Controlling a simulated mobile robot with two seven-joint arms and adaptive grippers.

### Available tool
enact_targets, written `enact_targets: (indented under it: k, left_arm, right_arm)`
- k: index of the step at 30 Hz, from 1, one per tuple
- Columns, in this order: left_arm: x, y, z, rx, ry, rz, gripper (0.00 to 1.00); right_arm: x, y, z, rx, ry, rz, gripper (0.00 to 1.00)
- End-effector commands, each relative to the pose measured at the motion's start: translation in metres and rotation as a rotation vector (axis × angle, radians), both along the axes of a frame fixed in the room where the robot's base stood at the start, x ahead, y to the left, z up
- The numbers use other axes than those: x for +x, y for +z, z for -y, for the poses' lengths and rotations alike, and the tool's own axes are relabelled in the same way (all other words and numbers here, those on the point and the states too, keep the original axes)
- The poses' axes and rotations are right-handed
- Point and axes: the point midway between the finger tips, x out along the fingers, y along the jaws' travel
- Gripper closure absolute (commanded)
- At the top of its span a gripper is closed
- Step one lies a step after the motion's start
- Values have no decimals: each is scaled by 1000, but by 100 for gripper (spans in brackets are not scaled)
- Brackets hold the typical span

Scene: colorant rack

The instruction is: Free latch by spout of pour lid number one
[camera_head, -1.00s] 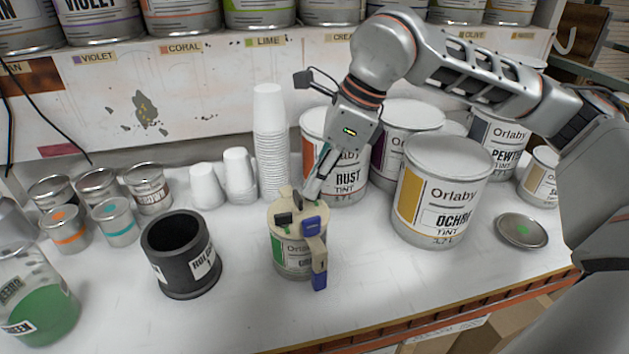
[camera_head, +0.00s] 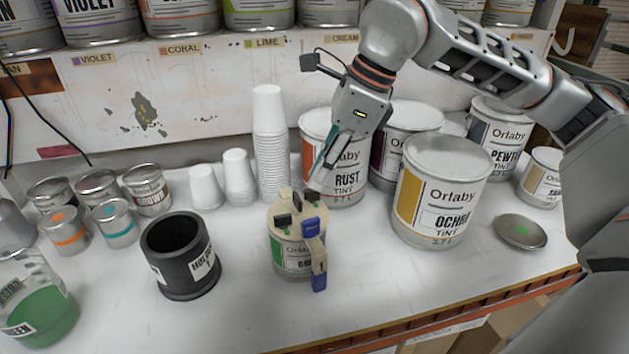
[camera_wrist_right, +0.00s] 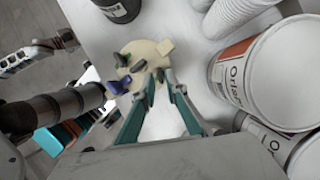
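The pour lid (camera_head: 292,213) is beige with dark latches and a blue-tipped handle (camera_head: 313,250) hanging down its front right side. It sits on a small green-labelled can (camera_head: 284,256). A dark latch (camera_head: 312,196) shows at the lid's back right edge. My right gripper (camera_head: 318,184) is just behind and above that edge. Spout (camera_wrist_right: 166,46) juts from the lid there. My left gripper is not seen.
A black holder (camera_head: 181,255) stands left of the can. White cup stacks (camera_head: 270,145) and the RUST can (camera_head: 346,175) stand close behind. The OCHRE can (camera_head: 440,190) is to the right. A loose round lid (camera_head: 521,230) lies farther right. The front table area is clear.

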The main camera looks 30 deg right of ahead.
Motion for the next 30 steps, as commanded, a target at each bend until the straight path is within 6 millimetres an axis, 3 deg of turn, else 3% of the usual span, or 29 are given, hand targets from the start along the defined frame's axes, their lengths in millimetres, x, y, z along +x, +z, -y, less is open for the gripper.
enact_targets:
  k: [6,12,25,27,30]
  left_arm:
    - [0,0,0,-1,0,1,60]
    - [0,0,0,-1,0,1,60]
    - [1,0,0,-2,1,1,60]
    - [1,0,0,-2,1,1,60]
    - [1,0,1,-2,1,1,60]
  right_arm:
    - [-9,44,15,1,-1,4,87]
    - [-15,72,25,0,0,3,87]
    - [-19,83,29,0,1,0,87]
    - [-19,83,29,0,1,0,77]
    - [-18,83,25,0,2,0,77]
